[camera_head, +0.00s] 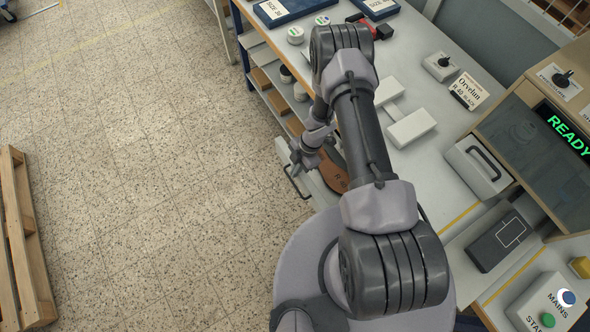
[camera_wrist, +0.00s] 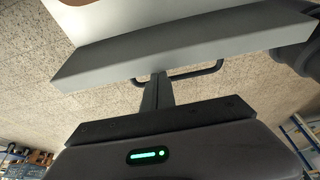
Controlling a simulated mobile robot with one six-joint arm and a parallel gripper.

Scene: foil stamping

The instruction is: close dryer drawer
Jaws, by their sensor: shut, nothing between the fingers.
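The dryer drawer (camera_head: 284,152) stands pulled out from the bench's left side, partly hidden by my arm. Its bar handle (camera_head: 290,181) sticks out toward the open floor. A brown sole-shaped piece (camera_head: 333,176) marked R 40 lies in it. In the wrist view the drawer's grey front (camera_wrist: 190,45) and the dark handle (camera_wrist: 208,71) cross the upper part. My gripper (camera_head: 297,169) is shut and empty, at the front of the drawer by the handle. In the wrist view its fingers (camera_wrist: 157,80) reach the drawer front beside the handle; I cannot tell whether they touch.
The white bench (camera_head: 425,155) holds white blocks (camera_head: 411,128), a control box (camera_head: 440,66) and a machine with a green READY display (camera_head: 566,131). Blue shelving (camera_head: 264,84) with boxes lies beyond the drawer. A wooden pallet (camera_head: 22,240) lies far left; the floor between is clear.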

